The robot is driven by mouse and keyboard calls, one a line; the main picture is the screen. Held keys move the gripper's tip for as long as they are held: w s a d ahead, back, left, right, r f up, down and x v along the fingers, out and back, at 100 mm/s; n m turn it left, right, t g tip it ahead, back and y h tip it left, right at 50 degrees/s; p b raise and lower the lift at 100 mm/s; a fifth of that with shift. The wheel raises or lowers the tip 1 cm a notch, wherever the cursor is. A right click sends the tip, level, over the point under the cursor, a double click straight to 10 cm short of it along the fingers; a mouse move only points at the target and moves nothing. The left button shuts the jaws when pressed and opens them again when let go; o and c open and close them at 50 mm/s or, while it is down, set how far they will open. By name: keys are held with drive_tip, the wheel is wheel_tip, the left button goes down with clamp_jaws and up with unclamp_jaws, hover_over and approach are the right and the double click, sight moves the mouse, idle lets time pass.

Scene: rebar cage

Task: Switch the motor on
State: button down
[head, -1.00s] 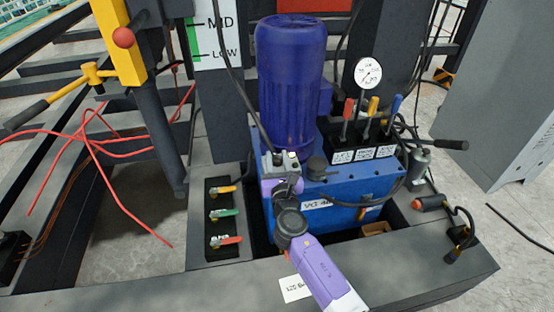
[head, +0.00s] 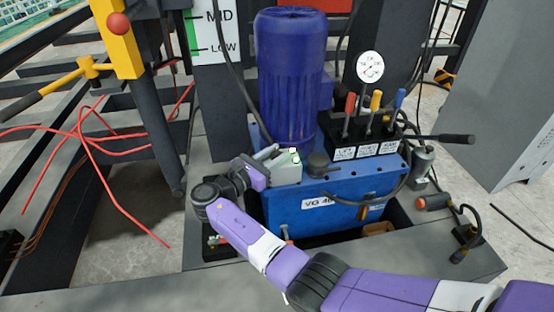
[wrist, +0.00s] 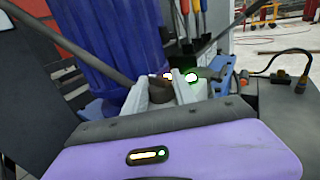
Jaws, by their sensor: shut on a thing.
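The blue motor (head: 290,80) stands upright on the blue power unit (head: 335,200); it also shows in the wrist view (wrist: 110,45). A small grey switch box (head: 287,173) sits at its front foot, with a lit green lamp (head: 295,155) on top; the glow also shows in the wrist view (wrist: 192,77). My gripper (head: 272,152) reaches the box from the left. In the wrist view its fingers (wrist: 160,92) are shut on a dark knob (wrist: 158,93) between them. The knob is partly hidden by the fingers, so its exact turn cannot be read.
A lever block (head: 365,140) with red, yellow and blue handles and a gauge (head: 370,66) stand right of the motor. A black hose (head: 228,60) hangs left of it. Small valves (head: 215,240) at lower left are mostly hidden by my arm.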

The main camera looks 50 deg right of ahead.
drive_tip(key=m+g+b, duration=0.1)
drive_tip(key=g+b, duration=0.1)
drive_tip(key=m+g+b, duration=0.1)
drive_tip(key=g+b, duration=0.1)
drive_tip(key=m+g+y+b, duration=0.1)
drive_tip(key=m+g+b, duration=0.1)
drive_tip(key=b, duration=0.1)
drive_tip(key=shift+f, duration=0.3)
drive_tip(key=shift+m+g+b, duration=0.4)
drive_tip(key=shift+g+b, duration=0.3)
drive_tip(key=shift+b, duration=0.2)
drive_tip(key=shift+r+m+g+y+b, duration=0.2)
drive_tip(key=shift+m+g+y+b, duration=0.2)
drive_tip(key=shift+g+y+b, duration=0.45)
drive_tip(key=c, duration=1)
unclamp_jaws()
drive_tip(key=shift+t+h, duration=0.25)
drive_tip(key=shift+h, duration=0.1)
drive_tip(key=shift+c, duration=0.2)
drive_tip(key=shift+r, duration=0.15)
